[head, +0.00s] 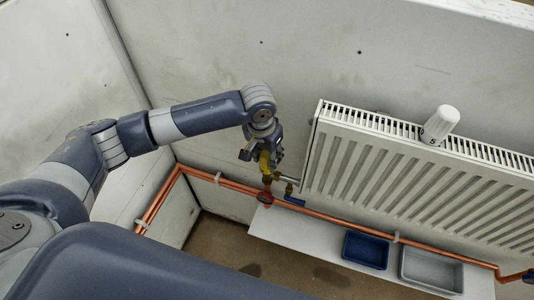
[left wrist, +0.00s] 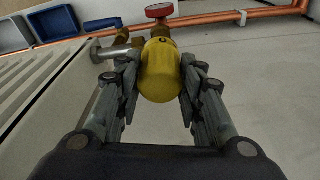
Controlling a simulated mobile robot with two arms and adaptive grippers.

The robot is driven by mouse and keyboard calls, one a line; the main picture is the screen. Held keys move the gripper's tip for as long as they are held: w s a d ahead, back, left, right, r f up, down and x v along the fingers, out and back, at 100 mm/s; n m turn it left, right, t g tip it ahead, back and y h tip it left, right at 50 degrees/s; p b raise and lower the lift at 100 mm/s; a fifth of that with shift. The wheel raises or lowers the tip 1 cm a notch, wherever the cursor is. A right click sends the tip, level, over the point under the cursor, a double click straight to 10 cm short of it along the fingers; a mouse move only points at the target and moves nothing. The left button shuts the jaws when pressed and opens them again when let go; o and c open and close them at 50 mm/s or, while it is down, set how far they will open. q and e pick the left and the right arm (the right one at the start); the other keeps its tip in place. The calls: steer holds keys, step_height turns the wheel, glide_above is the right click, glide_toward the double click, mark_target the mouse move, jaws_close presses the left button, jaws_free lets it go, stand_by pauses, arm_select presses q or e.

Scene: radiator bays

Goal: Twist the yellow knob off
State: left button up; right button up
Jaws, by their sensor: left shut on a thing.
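The yellow knob (left wrist: 161,72) is between the two fingers of my left gripper (left wrist: 160,85) in the left wrist view. The fingers touch it on both sides, and it sits at the brass valve by the radiator's pipe. In the head view the yellow knob (head: 265,160) shows partly, with my left gripper (head: 262,158) around it from above. My left gripper is shut on it. A red round handle (left wrist: 159,11) is just beyond the knob, on the copper pipe. My right gripper is not seen.
A white radiator (head: 420,180) is right of the valve, with a white thermostat head (head: 440,124) on its top. A blue lever (head: 294,201) is close to the valve. Copper pipes (head: 340,224) run below. A blue tray (head: 364,250) and a grey tray (head: 432,270) are on the shelf.

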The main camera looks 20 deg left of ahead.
mark_target(267, 153)
arm_select(q)
steer(key=n+p, duration=0.1)
steer(key=p, duration=0.1)
steer(key=n+p, duration=0.2)
steer(key=shift+s, duration=0.25)
steer(key=shift+f+n+y+p, duration=0.15)
steer(key=shift+n+y+p, duration=0.15)
steer(key=shift+n+p, duration=0.45)
steer(key=shift+f, duration=0.15)
steer(key=shift+w+r+p, duration=0.2)
steer(key=shift+r+p, duration=0.3)
steer(key=shift+p, duration=0.15)
steer(key=shift+r, duration=0.25)
steer(key=shift+p, duration=0.3)
steer(key=shift+r+p, duration=1.3)
steer(key=shift+p, duration=0.1)
steer(key=shift+w+r, duration=0.1)
steer(key=shift+r, duration=1.15)
